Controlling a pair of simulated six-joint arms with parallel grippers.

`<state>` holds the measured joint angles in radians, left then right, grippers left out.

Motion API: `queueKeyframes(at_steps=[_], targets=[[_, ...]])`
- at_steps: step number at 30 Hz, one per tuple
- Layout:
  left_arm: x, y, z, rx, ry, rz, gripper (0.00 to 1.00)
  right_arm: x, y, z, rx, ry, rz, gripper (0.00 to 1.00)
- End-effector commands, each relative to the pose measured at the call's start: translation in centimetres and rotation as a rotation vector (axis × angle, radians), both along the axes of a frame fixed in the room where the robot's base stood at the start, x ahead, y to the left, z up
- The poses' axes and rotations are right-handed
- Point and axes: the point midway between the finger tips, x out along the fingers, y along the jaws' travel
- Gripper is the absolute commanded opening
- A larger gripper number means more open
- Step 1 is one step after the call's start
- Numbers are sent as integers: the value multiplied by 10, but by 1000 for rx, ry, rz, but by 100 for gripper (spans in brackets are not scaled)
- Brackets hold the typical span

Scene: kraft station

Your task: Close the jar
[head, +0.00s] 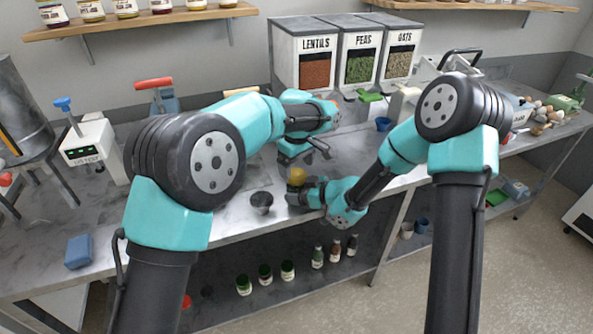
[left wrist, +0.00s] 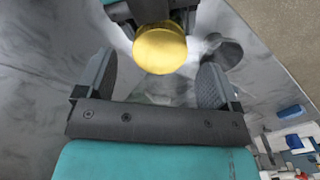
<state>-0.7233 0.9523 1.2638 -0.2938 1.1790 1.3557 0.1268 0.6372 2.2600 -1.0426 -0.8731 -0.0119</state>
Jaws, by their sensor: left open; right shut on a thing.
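The jar shows mainly as a round yellow lid (head: 297,175) at the front of the counter; the lid also shows nearly face-on in the left wrist view (left wrist: 160,48). Most of the jar's body is hidden, and I cannot tell how tightly the lid sits. My right gripper (head: 303,192) is shut on the jar, its dark jaws (left wrist: 155,12) beside the lid in the left wrist view. My left gripper (head: 320,152) is open and empty above and behind the jar; its fingers (left wrist: 158,80) stand apart either side, near the lid without visibly touching it.
A dark small bowl (head: 262,201) stands left of the jar, near the counter's front edge. Lentils, peas and oats dispensers (head: 343,60) stand at the back. A scale (head: 88,150) and a blue block (head: 78,251) are at left. Several bottles (head: 265,274) stand on the lower shelf.

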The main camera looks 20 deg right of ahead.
Motion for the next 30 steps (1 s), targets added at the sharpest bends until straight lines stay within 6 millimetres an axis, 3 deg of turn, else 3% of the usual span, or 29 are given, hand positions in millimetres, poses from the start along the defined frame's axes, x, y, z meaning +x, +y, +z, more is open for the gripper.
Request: queueKeyframes(at_steps=[6,13,18,30], targets=[[0,0,18,0,-1,-1,87,0,0,0,0,-1,0,1],[0,0,19,0,0,-1,87,0,0,0,0,-1,0,1],[0,0,19,0,0,0,100,0,0,0,0,-1,0,1],[0,0,30,0,-1,0,100,0,0,0,0,-1,0,1]])
